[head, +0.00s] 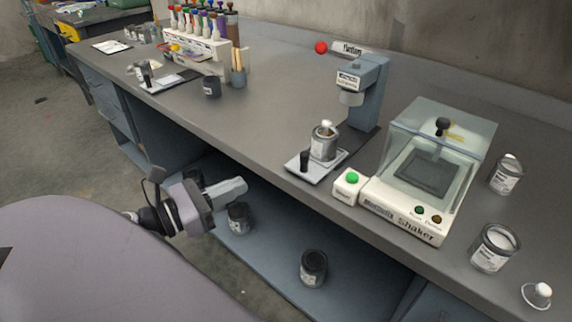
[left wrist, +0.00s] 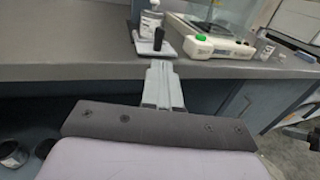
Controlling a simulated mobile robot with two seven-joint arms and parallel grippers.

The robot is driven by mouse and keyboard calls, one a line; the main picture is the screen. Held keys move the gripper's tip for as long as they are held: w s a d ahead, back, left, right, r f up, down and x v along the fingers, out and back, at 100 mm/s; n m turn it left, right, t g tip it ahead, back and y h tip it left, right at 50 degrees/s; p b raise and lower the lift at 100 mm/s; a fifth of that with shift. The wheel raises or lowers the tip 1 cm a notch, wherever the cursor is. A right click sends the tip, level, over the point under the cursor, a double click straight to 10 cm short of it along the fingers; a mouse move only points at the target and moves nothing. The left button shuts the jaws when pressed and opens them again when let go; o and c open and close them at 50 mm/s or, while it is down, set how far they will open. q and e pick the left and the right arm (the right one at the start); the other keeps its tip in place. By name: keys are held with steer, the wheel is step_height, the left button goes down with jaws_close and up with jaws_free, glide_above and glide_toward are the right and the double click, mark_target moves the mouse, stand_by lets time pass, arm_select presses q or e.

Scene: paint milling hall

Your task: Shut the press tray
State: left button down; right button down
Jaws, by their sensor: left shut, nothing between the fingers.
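The press (head: 364,92) is a blue-grey column on the bench with a press head over its front. Its light grey tray (head: 310,174) sticks out toward the bench's front edge, with a black upright knob (head: 304,160) at its front. A metal paint can (head: 324,142) stands on the tray. The tray and its knob (left wrist: 158,38) also show in the left wrist view. My left gripper (head: 243,187) is shut and empty, in front of the bench, left of the tray and apart from it. It also shows in the left wrist view (left wrist: 160,64). My right gripper is not in view.
A shaker (head: 425,165) with a clear lid and a green button (head: 352,178) stands right of the press. Open cans (head: 494,248) stand further right. Dark cans (head: 313,267) sit on the lower shelf. The bench top left of the tray is clear.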

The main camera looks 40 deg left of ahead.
arm_select(q)
steer(key=p, duration=0.2)
glide_toward(288, 164)
steer(key=w+d+r, duration=0.4)
steer(key=d, duration=0.1)
steer(key=shift+p+x, duration=0.35)
steer(key=shift+x, duration=0.7)
steer(key=shift+d+f, duration=0.1)
steer(key=shift+d, duration=0.05)
